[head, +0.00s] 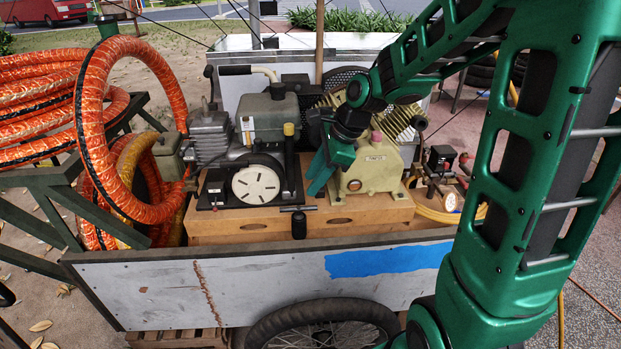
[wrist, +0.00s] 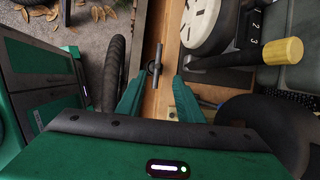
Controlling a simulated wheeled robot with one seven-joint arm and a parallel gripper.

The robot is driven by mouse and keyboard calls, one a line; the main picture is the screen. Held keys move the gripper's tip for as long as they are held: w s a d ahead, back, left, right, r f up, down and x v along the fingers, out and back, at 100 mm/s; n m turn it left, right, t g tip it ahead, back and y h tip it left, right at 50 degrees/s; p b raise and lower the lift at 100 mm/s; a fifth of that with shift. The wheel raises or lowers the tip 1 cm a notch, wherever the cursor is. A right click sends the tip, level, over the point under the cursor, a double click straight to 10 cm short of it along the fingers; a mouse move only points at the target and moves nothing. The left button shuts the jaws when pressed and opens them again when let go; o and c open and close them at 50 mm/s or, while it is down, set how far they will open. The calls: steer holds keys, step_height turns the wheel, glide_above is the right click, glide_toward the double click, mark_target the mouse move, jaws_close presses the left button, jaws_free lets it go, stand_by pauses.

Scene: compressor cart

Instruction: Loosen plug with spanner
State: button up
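My gripper (head: 322,178) hangs with its green fingers pointing down, between the engine and the cream compressor (head: 371,172). In the wrist view my gripper (wrist: 155,90) has its two fingers spread apart with nothing held between them. A dark bar-shaped handle (wrist: 157,58) lies beyond the fingertips, near the wooden base's edge; it shows in the head view (head: 298,208) too. A small round fitting (head: 354,185) on the compressor's front may be the plug, but I cannot be sure. I cannot make out a spanner in either view.
The engine's white disc (head: 257,185) and yellow-capped black lever (head: 289,130) stand left of my gripper. A wooden base (head: 225,226) carries the machines inside the cart (head: 250,285). Orange hose (head: 92,125) coils at left. A gauge (head: 451,202) stands at right.

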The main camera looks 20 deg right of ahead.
mark_target(297, 207)
steer(key=x, duration=1)
steer(key=shift+a, duration=0.3)
jaws_close()
